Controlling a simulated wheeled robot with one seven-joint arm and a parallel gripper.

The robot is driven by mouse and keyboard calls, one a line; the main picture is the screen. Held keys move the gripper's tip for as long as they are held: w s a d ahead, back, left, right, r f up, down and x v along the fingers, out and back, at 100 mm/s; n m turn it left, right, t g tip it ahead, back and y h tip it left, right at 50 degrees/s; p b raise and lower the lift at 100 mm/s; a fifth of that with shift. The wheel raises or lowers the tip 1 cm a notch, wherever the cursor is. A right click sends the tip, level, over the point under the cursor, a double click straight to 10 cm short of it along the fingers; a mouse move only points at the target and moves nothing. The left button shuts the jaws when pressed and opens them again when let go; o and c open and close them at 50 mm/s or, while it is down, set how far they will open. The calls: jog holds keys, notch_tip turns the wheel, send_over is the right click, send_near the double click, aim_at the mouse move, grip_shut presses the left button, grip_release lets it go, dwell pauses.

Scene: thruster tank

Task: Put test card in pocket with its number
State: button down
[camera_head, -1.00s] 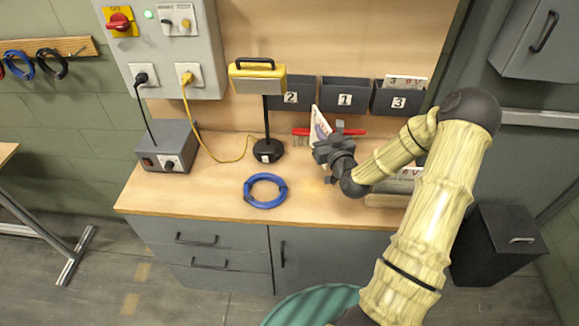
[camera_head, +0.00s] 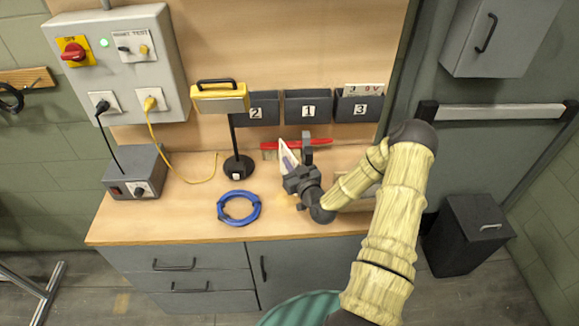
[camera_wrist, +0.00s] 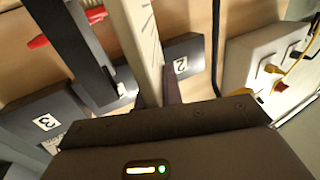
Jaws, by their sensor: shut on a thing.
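My gripper (camera_head: 297,170) is shut on a white test card (camera_head: 287,157), held tilted above the bench in front of the pockets. The card also shows edge-on between the dark fingers in the wrist view (camera_wrist: 142,38); its number cannot be read. Three dark pockets hang on the back panel: pocket 2 (camera_head: 257,113), pocket 1 (camera_head: 308,110) and pocket 3 (camera_head: 360,109). A card (camera_head: 364,90) stands in pocket 3. In the wrist view, pocket 2 (camera_wrist: 183,68) is right of the card and pocket 3 (camera_wrist: 45,120) is at the left.
A red-handled brush (camera_head: 318,144) lies behind my gripper. A black lamp stand (camera_head: 238,166) with a yellow case (camera_head: 220,100) stands left, near a blue cable coil (camera_head: 239,208). A grey power box (camera_head: 133,175) is farther left. My arm covers the bench's right side.

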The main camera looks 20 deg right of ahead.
jog(key=shift+a+f, duration=0.15)
jog(key=shift+f, duration=0.75)
jog(key=shift+f, duration=0.1)
jog(key=c, duration=1.5)
grip_release()
jog(key=shift+w, duration=0.1)
jog(key=shift+c, duration=0.2)
